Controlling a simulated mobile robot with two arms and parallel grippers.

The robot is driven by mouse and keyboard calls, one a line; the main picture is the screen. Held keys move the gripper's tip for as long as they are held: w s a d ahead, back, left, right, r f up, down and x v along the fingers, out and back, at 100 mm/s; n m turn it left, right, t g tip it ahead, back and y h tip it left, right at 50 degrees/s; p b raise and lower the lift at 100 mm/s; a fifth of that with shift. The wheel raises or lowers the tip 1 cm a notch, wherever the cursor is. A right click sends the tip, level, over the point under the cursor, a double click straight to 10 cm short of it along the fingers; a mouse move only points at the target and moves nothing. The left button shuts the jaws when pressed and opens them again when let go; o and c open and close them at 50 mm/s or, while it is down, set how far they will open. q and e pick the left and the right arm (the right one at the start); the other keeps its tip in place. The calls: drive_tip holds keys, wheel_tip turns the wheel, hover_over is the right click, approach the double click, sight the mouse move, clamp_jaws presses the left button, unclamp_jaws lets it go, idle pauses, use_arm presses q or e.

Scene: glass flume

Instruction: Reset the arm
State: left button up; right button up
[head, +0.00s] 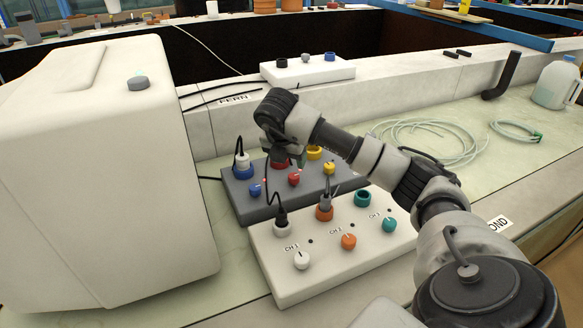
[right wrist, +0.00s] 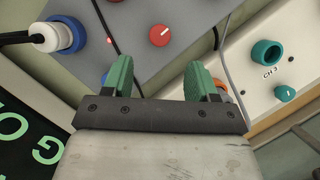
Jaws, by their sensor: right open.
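My right arm reaches in from the right in the head view. Its gripper (head: 287,155) is over the grey control box (head: 240,205), close to the red socket, which it partly hides. In the right wrist view the green fingers (right wrist: 160,76) stand apart with nothing held between them. A red knob (right wrist: 160,35) on the grey box shows past them. A black cable runs by the left finger and a grey cable by the right one; whether either touches cannot be told. My left gripper is in neither view.
A white channel box (head: 270,270) stands in front, with plugs in its white and orange sockets. A large white housing (head: 100,170) stands left.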

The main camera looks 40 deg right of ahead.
drive_tip(key=shift+v, duration=1.2)
drive_tip(key=shift+r, duration=0.1)
